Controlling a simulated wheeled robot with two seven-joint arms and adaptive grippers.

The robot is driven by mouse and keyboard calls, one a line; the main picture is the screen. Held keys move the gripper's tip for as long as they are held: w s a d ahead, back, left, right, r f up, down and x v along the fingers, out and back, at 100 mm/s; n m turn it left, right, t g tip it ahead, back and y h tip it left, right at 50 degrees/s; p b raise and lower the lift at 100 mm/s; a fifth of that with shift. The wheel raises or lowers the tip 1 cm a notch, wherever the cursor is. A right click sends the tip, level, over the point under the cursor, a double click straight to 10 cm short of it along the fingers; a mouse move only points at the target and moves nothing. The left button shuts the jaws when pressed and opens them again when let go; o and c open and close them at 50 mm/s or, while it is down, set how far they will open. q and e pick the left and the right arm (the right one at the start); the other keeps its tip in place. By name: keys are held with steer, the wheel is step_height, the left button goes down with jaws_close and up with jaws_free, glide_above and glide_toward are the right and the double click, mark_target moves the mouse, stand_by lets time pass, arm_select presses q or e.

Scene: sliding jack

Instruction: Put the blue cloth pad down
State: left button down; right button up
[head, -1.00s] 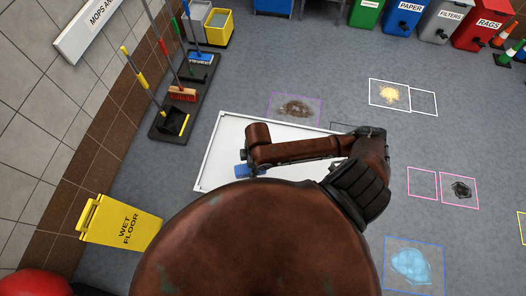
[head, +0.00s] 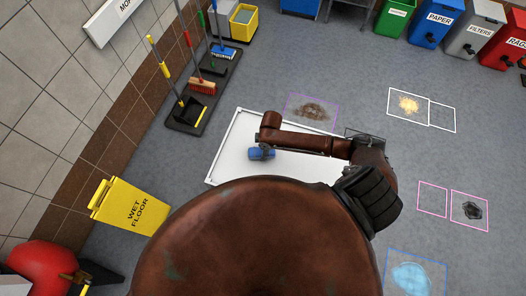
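The blue cloth pad (head: 268,154) shows as a small bundled blue shape over the left part of a white panel (head: 222,172) with a raised rim on the floor. My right arm reaches over the panel from the right, and its end is at the pad. My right gripper (head: 261,151) shows only as small dark parts across the blue, which sticks out on both sides, so it looks shut on the pad. The fingertips are mostly hidden. Whether the pad touches the panel cannot be told. My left gripper is not in view.
A yellow wet floor sign (head: 131,206) and a red rounded thing (head: 38,262) are at left. Brooms stand on a dark rack (head: 190,122) by the wall. Marked spills include brown dirt (head: 314,111) and a blue puddle (head: 411,279). Coloured bins (head: 437,20) line the back right.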

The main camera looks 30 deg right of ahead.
steer(key=shift+f, duration=0.2)
steer(key=shift+f, duration=0.15)
steer(key=o, duration=1)
steer(key=r, duration=0.4)
steer(key=d+r, duration=0.1)
steer(key=r, duration=0.7)
steer(key=shift+s+d+r+b, duration=0.1)
steer(key=shift+s+d+b, duration=0.05)
steer(key=shift+s+b, duration=0.2)
